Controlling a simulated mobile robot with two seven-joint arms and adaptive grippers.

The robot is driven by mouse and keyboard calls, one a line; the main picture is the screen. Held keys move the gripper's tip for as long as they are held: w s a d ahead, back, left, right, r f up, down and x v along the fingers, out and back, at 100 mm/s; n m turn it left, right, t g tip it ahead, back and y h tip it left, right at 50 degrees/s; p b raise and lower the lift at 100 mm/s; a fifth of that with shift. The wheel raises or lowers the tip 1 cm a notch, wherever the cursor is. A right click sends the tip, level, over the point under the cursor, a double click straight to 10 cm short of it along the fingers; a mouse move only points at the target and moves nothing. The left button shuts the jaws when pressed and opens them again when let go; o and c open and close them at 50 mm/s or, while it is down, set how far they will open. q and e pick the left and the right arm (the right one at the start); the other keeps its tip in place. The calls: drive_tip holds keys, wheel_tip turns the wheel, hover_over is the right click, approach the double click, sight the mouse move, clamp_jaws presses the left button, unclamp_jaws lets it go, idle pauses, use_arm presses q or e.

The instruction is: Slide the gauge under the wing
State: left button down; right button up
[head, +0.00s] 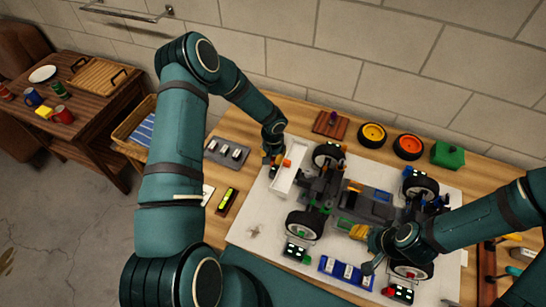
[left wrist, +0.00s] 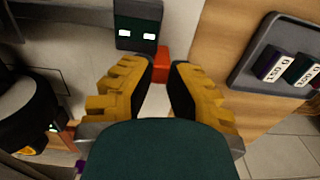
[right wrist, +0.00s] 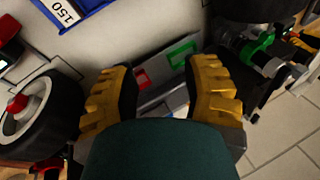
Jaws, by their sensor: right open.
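The racecar stands on a white mat (head: 256,232). A long white piece (head: 290,178), perhaps its wing, lies at its left end. My left gripper (head: 273,160) is low beside that piece, next to an orange block (head: 287,162). In the left wrist view a red-orange block (left wrist: 162,63) shows between my left fingertips, joined to or against a dark box (left wrist: 137,25) with two white windows. I cannot tell whether this is the gauge or whether the fingers grip it. My right gripper (right wrist: 163,80) is open above a grey part (right wrist: 170,92) with red and green patches.
A grey tray (head: 218,153) of blocks and a yellow-and-black level (head: 227,201) lie left of the mat. A blue tray (head: 346,271) of weights is in front of the car. An orange wheel (head: 408,147) and a green box (head: 447,154) stand behind. A side table (head: 100,120) is at the left.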

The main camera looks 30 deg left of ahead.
use_arm(q)
drive_tip(key=shift+d+f+b, duration=0.15)
drive_tip(key=shift+d+b, duration=0.35)
drive_tip(key=shift+b, duration=0.4)
use_arm(e)
drive_tip(key=shift+f, duration=1.05)
drive_tip(key=shift+a+r, duration=0.1)
drive_tip(key=shift+r, duration=0.05)
use_arm(q)
drive_tip(key=c, duration=0.9)
unclamp_jaws()
drive_tip(key=shift+d, duration=0.1)
use_arm(e)
drive_tip(key=shift+w, duration=0.1)
